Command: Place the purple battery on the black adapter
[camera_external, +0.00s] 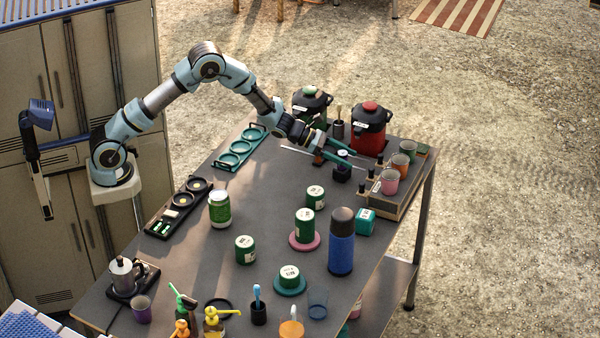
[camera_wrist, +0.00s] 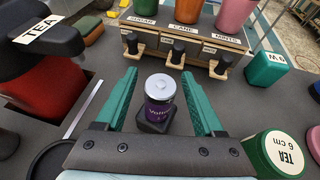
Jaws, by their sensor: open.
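The purple battery (camera_wrist: 160,100) is a short upright cylinder with a silver top, seen in the wrist view. It stands on the small square black adapter (camera_wrist: 153,126), which shows below and around its foot; how deep it sits in it is hidden. My gripper (camera_wrist: 159,75) is open, with one teal finger on each side of the battery and a visible gap to both. In the external view the black adapter (camera_external: 342,173) is near the table's far right, partly covered by my fingers.
A wooden cup rack (camera_wrist: 190,58) with several cups stands just ahead. A red urn (camera_wrist: 38,98) is at left, and a teal box (camera_wrist: 267,70) and a green tea tin (camera_wrist: 272,155) are at right. The table's (camera_external: 270,180) middle left is clear.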

